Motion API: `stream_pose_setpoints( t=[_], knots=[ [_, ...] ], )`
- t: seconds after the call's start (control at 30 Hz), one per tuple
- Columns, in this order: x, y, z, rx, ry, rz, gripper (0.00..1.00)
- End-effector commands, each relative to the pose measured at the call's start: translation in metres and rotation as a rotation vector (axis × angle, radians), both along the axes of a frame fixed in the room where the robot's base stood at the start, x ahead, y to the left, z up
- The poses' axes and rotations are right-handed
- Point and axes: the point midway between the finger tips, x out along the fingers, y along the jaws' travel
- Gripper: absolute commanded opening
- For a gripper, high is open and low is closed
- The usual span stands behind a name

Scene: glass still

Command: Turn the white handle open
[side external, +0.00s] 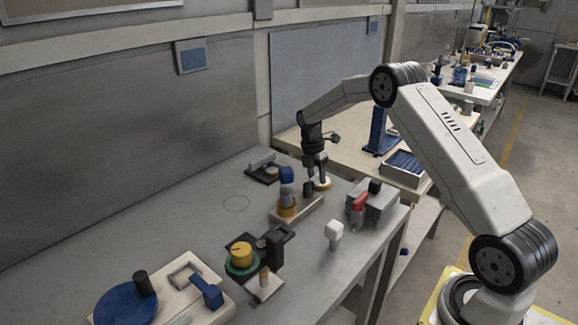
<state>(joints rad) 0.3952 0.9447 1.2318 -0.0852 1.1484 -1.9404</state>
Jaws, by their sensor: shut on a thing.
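My gripper (316,178) points down over the far right part of the grey table. Its dark fingers are shut on a small white part, which I take for the white handle (322,185). A yellowish edge shows under it. The fingers and the small size hide how far the handle is turned. A second white, knob-like piece (333,230) stands upright on a short stem near the table's front edge, apart from my gripper.
Close to my gripper is a blue-topped, amber-based fixture (287,190). A grey box with a red lever (360,202) stands right. A yellow knob on a green ring (242,256) and a blue disc (126,302) are nearer. The table's left middle is clear.

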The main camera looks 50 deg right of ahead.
Motion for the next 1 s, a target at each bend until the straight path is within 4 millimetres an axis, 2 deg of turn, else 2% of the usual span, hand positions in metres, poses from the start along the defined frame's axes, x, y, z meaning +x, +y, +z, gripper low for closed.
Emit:
stream_pose_setpoints(
  t=[0.37, 0.4, 0.5, 0.83, 1.0],
  knots=[
    [0.0027, 0.0000, 0.0021, -0.004, -0.007, 0.015, 0.00],
    [0.0027, 0.0000, 0.0021, -0.004, -0.007, 0.015, 0.52],
    [0.0023, 0.0001, 0.0017, -0.003, -0.006, 0.013, 0.79],
    [0.0013, 0.0001, 0.0014, -0.001, -0.003, 0.009, 0.79],
    [0.0031, 0.0000, 0.0088, -0.002, -0.004, 0.010, 0.79]
  ],
)
